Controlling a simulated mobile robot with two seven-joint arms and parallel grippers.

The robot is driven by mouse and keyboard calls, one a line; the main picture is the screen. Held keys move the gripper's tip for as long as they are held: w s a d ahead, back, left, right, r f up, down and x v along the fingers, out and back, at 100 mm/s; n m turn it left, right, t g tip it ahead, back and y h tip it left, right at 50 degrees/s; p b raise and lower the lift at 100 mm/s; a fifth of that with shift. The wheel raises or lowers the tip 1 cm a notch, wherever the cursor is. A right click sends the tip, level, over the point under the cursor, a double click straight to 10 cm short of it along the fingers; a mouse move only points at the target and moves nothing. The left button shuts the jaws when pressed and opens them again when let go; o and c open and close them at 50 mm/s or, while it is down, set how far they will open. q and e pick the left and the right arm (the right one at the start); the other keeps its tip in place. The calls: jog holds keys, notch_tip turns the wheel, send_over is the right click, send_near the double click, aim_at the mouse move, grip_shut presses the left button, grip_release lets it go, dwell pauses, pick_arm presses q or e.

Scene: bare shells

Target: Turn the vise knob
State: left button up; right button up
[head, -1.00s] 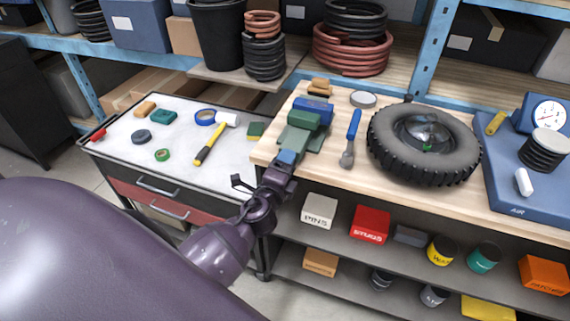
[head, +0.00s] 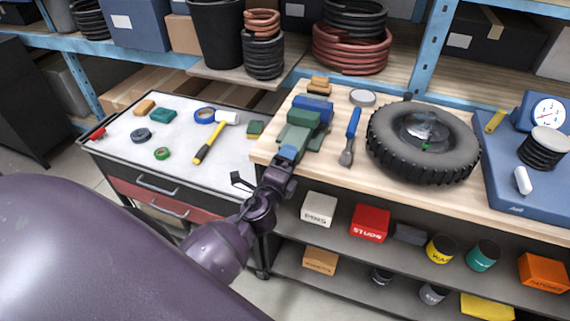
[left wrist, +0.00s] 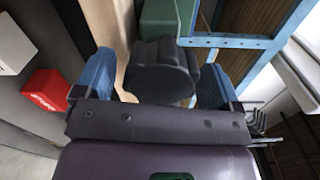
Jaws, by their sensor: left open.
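The green and blue vise (head: 304,118) stands at the left front corner of the wooden bench. Its green body (left wrist: 166,14) shows at the top of the left wrist view. The dark round vise knob (left wrist: 160,72) sits between the two blue fingertips of my left gripper (left wrist: 156,84). The fingers are open, one on each side of the knob, with a visible gap on the left; contact on the right is unclear. In the head view my left gripper (head: 288,154) is at the front of the vise and hides the knob. My right gripper is not seen.
A blue-handled tool (head: 350,136) and a tire (head: 424,143) lie right of the vise on the bench (head: 400,194). Left is a tool cart (head: 182,166) with a yellow hammer (head: 209,147) and tapes. Boxes and cans fill the shelf below, including a red box (head: 370,223).

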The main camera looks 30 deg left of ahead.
pick_arm(q)
jog(key=b+v, duration=0.2)
jog(key=v, duration=0.8)
jog(key=shift+s, duration=0.4)
